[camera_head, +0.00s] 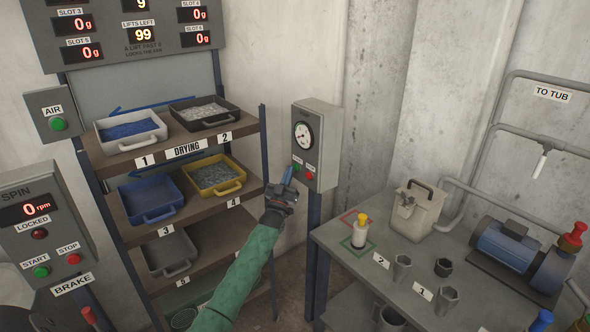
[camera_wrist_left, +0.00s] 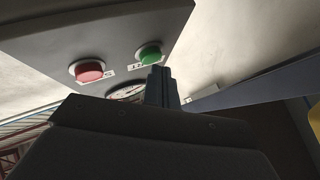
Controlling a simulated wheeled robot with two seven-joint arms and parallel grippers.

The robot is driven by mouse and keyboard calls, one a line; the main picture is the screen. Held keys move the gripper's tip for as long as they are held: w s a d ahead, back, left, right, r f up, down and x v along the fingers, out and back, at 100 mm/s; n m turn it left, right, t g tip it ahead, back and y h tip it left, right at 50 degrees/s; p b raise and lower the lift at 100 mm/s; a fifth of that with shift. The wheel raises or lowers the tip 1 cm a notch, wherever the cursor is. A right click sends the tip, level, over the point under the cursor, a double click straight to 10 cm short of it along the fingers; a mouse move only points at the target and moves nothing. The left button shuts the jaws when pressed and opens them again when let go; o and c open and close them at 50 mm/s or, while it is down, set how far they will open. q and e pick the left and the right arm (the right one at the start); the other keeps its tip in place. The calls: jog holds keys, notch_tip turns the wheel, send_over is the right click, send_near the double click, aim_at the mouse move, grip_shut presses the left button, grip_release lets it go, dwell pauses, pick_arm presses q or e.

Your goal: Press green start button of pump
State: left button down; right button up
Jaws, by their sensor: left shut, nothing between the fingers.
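A grey control box with a round dial gauge (camera_head: 303,135) stands on a post between the shelf rack and the bench. Its green button (camera_head: 297,168) sits left of a red button (camera_head: 309,176), below the gauge. My left gripper (camera_head: 287,174) is shut and empty, with its tips close to the green button. In the left wrist view the shut fingers (camera_wrist_left: 161,85) end right beside the green button (camera_wrist_left: 151,54), and the red button (camera_wrist_left: 88,70) is farther left. I cannot tell whether the tips touch it. My right gripper is not in view.
The drying rack (camera_head: 186,150) with several trays stands to the left. The bench (camera_head: 340,248) on the right holds a blue motor pump (camera_head: 505,245), a beige container (camera_head: 413,210) and several small cups. A spin panel (camera_head: 38,235) with its own green and red buttons is at far left.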

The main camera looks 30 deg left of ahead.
pick_arm(q)
jog(key=shift+w+d, duration=0.2)
jog(key=shift+w, duration=0.2)
dwell(0.6)
jog(key=shift+s, duration=0.1)
dwell(0.3)
jog(key=shift+s+a, duration=0.35)
jog(key=shift+s, duration=0.35)
jog(key=shift+s, duration=0.1)
jog(key=s, duration=0.1)
jog(key=s+a, duration=0.1)
jog(key=s, duration=0.1)
jog(key=s+a+p, duration=0.1)
jog(key=shift+s, duration=0.2)
dwell(0.9)
